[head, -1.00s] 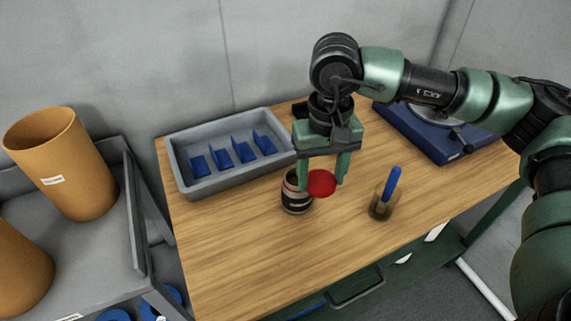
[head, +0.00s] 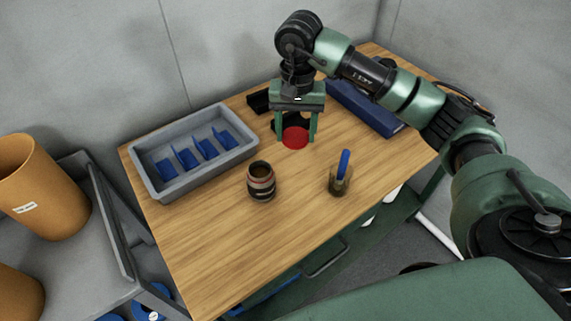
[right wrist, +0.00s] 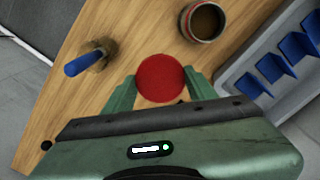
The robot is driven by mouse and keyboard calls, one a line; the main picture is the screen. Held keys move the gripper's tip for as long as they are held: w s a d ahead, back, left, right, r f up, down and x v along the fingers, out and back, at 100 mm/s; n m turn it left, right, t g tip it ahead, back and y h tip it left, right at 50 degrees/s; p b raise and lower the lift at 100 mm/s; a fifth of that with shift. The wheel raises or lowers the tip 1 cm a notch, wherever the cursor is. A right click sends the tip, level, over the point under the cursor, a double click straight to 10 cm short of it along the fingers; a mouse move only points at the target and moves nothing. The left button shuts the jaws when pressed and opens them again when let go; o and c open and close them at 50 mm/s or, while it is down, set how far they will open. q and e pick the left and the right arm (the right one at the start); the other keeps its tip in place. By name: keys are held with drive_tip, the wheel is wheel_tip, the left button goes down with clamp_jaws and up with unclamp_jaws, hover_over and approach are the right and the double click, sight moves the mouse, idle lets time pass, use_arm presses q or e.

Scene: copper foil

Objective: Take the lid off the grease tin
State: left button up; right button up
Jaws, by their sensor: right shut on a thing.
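The grease tin (head: 261,183) stands upright and open on the wooden table, its dark striped side and brown inside showing. It also shows in the right wrist view (right wrist: 203,22). The red round lid (head: 295,138) is off the tin, between the green fingers of my right gripper (head: 296,132). In the right wrist view the lid (right wrist: 160,78) sits flat between both fingertips. My right gripper is shut on the lid, behind and to the right of the tin in the head view. How far the lid is above the table is hard to tell. My left gripper is not in view.
A grey tray (head: 150,183) with blue dividers lies left of the tin. A small pot with a blue-handled brush (head: 341,174) stands to the right. A blue case (head: 365,106) lies at the back right. Orange bins (head: 45,190) stand on a grey cart at left.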

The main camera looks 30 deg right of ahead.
drive_tip(key=p, duration=0.2)
hover_over(294, 177)
wheel_tip(294, 177, down, 11)
drive_tip(key=shift+r, duration=0.2)
wheel_tip(294, 177, down, 3)
drive_tip(key=shift+f+p, duration=0.2)
drive_tip(key=shift+p, duration=0.4)
drive_tip(key=shift+f, duration=0.25)
drive_tip(key=shift+f, duration=0.1)
